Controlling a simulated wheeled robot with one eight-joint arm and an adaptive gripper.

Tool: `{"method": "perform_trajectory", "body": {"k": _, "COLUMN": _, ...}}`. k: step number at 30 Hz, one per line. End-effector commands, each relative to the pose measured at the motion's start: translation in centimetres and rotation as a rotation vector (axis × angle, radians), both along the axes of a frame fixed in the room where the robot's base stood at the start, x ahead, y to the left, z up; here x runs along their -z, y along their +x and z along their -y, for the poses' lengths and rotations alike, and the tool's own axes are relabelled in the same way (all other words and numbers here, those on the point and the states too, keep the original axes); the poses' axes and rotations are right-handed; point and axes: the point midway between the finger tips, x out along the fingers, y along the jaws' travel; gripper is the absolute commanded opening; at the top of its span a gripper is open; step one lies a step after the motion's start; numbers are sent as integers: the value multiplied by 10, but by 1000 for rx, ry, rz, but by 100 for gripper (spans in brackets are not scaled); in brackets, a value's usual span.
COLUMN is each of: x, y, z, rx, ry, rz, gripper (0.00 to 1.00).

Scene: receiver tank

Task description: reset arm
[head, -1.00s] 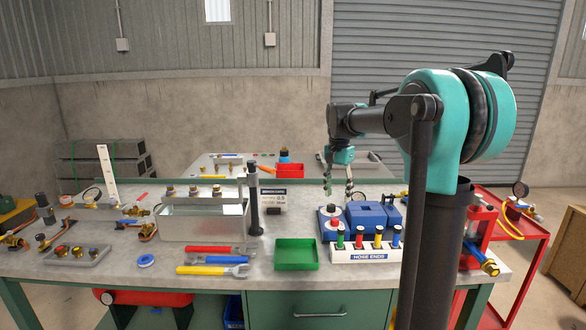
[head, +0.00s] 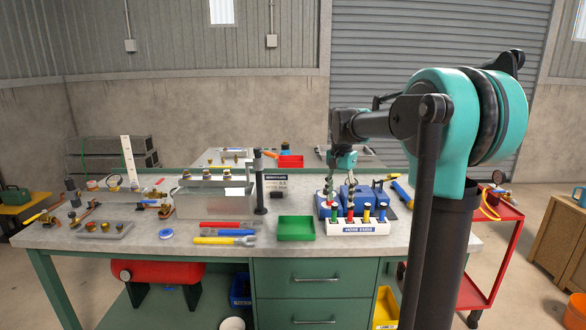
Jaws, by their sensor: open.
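My gripper (head: 340,188) hangs below the dark wrist of my teal and black arm, fingers pointing down and apart, with nothing seen between them. In the picture it overlaps the blue case (head: 362,197) behind the white hose-ends rack (head: 358,228). I cannot tell how high above the bench it is. My arm is bent, its large teal joint at the right, and it hides part of the bench's right end.
The workbench (head: 265,240) holds a metal tank (head: 215,205), a green tray (head: 296,228), coloured wrenches (head: 226,232) and a black post (head: 259,185). A red cart (head: 505,212) stands at the right. Bare bench top lies along the front edge.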

Motion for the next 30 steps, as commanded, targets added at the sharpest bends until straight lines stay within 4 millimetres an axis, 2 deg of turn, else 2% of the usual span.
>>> {"method": "perform_trajectory", "body": {"k": 8, "x": 27, "y": -28, "z": 7, "rx": -87, "ry": 6, "rz": 46, "gripper": 52}}
{"method": "perform_trajectory", "body": {"k": 14, "x": 60, "y": -64, "z": 16, "rx": -192, "ry": 6, "rz": 102, "gripper": 52}}
{"method": "perform_trajectory", "body": {"k": 17, "x": 84, "y": -91, "z": 21, "rx": -265, "ry": 1, "rz": 141, "gripper": 52}}
{"method": "perform_trajectory", "body": {"k": 24, "x": 164, "y": -190, "z": 35, "rx": -508, "ry": -43, "rz": 269, "gripper": 52}}
{"method": "perform_trajectory", "body": {"k": 27, "x": 190, "y": -224, "z": 38, "rx": -589, "ry": -67, "rz": 311, "gripper": 52}}
{"method": "perform_trajectory", "body": {"k": 30, "x": 206, "y": -246, "z": 39, "rx": -642, "ry": -85, "rz": 337, "gripper": 52}}
